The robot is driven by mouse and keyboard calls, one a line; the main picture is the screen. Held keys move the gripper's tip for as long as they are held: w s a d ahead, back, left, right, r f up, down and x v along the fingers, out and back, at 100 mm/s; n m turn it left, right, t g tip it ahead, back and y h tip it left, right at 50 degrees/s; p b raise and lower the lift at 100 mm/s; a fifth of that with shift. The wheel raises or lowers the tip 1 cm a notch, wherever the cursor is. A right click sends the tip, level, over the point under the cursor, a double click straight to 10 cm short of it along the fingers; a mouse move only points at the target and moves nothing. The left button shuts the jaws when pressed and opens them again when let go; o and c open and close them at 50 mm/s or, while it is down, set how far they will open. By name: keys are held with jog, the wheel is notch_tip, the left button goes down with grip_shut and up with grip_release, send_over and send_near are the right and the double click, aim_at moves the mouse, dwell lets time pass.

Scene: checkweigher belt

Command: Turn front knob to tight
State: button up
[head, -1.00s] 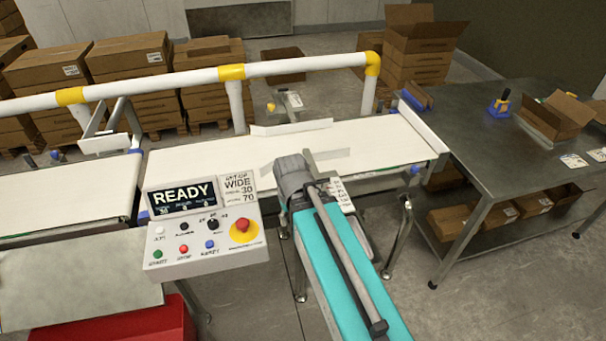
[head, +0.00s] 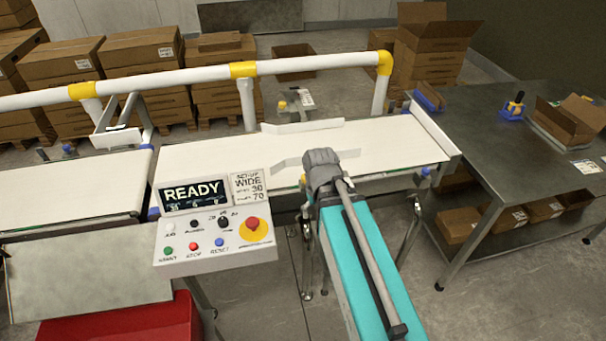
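A small yellow part (head: 303,181), which looks like the front knob, peeks out at the left of my arm's end, at the front edge of the belt. Most of it and its scale plate are hidden behind my arm. My teal arm reaches up from the bottom, and its grey wrist end lies over the front edge of the belt (head: 400,150). My gripper's fingers are hidden behind the wrist, so I cannot see whether they touch the knob. The back knob (head: 282,104), yellow beside a pale scale plate (head: 302,98), stands behind the belt.
The control panel (head: 215,240) stands just left of my arm, with a READY display, a set-up card (head: 249,188) reading WIDE, and a red stop button. A white rail (head: 310,64) runs behind the belt. A steel table (head: 470,120) with boxes stands right.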

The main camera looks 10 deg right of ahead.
jog(key=w+r+n+p, duration=1.2)
jog(key=w+r+n, duration=0.1)
jog(key=w+n, duration=0.1)
jog(key=shift+w+d+r+p, duration=0.2)
jog(key=shift+w+p, duration=0.2)
jog(key=shift+w, duration=0.25)
jog(key=shift+f, duration=0.2)
notch_tip(320, 180, down, 13)
jog(key=b, duration=1.3)
jog(key=shift+f+b, duration=0.2)
jog(key=shift+b, duration=0.2)
